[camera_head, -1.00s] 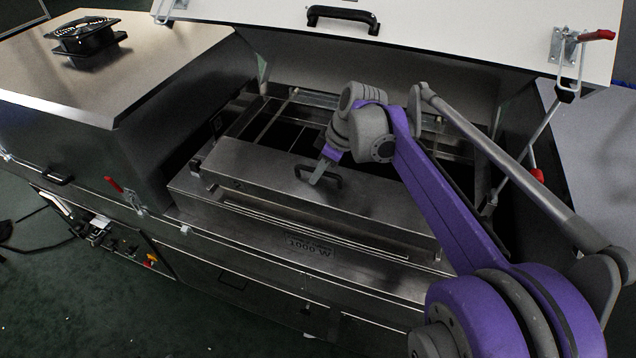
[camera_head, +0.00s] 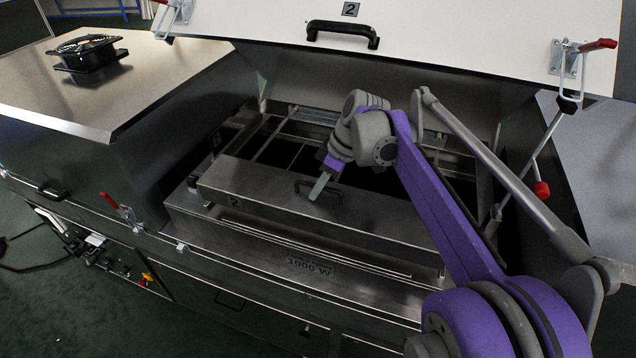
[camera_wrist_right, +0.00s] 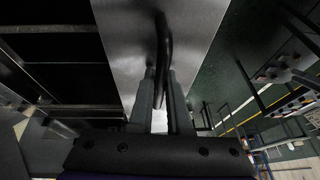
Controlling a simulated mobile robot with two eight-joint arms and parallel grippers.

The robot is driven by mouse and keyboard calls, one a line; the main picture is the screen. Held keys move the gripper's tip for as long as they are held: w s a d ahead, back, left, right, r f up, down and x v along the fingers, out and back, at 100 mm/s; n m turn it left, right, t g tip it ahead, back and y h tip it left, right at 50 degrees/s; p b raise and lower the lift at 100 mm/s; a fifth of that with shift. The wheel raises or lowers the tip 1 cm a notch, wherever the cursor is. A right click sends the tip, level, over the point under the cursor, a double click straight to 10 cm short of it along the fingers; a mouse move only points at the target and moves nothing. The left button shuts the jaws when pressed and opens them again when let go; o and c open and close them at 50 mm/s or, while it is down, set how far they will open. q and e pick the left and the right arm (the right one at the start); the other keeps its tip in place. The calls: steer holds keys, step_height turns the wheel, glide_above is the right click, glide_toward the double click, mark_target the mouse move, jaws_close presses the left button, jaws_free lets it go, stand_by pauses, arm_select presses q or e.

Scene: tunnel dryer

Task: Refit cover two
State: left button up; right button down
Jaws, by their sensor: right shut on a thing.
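Cover two (camera_head: 255,185) is a long brushed-metal cover with a dark 2 near its left end. It lies over or just above the slotted housing marked 1000 W (camera_head: 285,268); any gap beneath is hard to tell. My right gripper (camera_head: 318,188) is shut on the cover's black handle (camera_head: 337,194) from above. In the right wrist view, the fingers (camera_wrist_right: 163,95) close around the handle (camera_wrist_right: 163,50), with the cover's bare metal (camera_wrist_right: 118,35) on both sides. My left gripper is not in view.
The raised white hood (camera_head: 450,35), also marked 2, stands open behind the cover. A red-tipped latch (camera_head: 565,75) hangs at its right. The open frame bay (camera_head: 265,135) lies behind the cover. A closed hood with a black fan (camera_head: 88,55) is at left.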

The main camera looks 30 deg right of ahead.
mark_target(322, 197)
steer(key=shift+d+f+b, duration=0.1)
steer(key=shift+f+b, duration=0.35)
steer(key=shift+f, duration=0.85)
steer(key=shift+w+p, duration=0.1)
steer(key=shift+p, duration=0.3)
stand_by(1.0)
steer(key=shift+f+b, duration=0.65)
steer(key=shift+f, duration=0.6)
steer(key=c, duration=0.8)
jaws_free()
steer(key=v, duration=1.1)
steer(key=shift+w+d+p, duration=0.1)
steer(key=shift+p, duration=0.3)
steer(key=shift+f, duration=0.1)
